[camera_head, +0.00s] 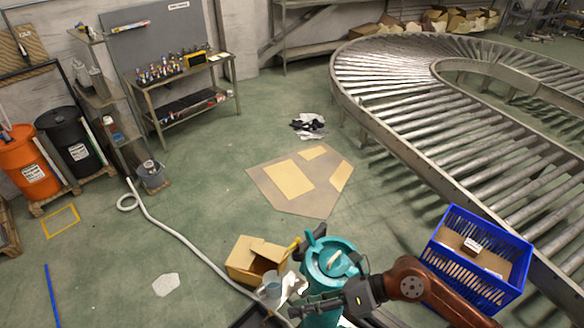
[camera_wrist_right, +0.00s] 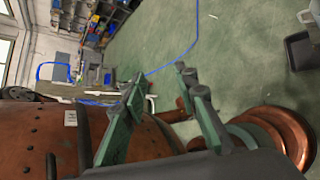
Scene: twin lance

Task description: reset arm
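My right arm comes in from the lower right of the head view. Its dark gripper (camera_head: 318,304) points left, in front of a teal container (camera_head: 333,262) near the bottom centre. In the right wrist view the two green-grey fingers of the right gripper (camera_wrist_right: 157,80) stand apart, with nothing between them but background floor. The right gripper is open and empty. My left gripper is not visible in either view.
A blue crate (camera_head: 440,246) with a labelled cardboard box (camera_head: 488,258) sits right of the gripper, beside the roller conveyor (camera_head: 440,130). An open cardboard box (camera_head: 246,252) lies to the left. A white hose (camera_head: 180,236) crosses the floor.

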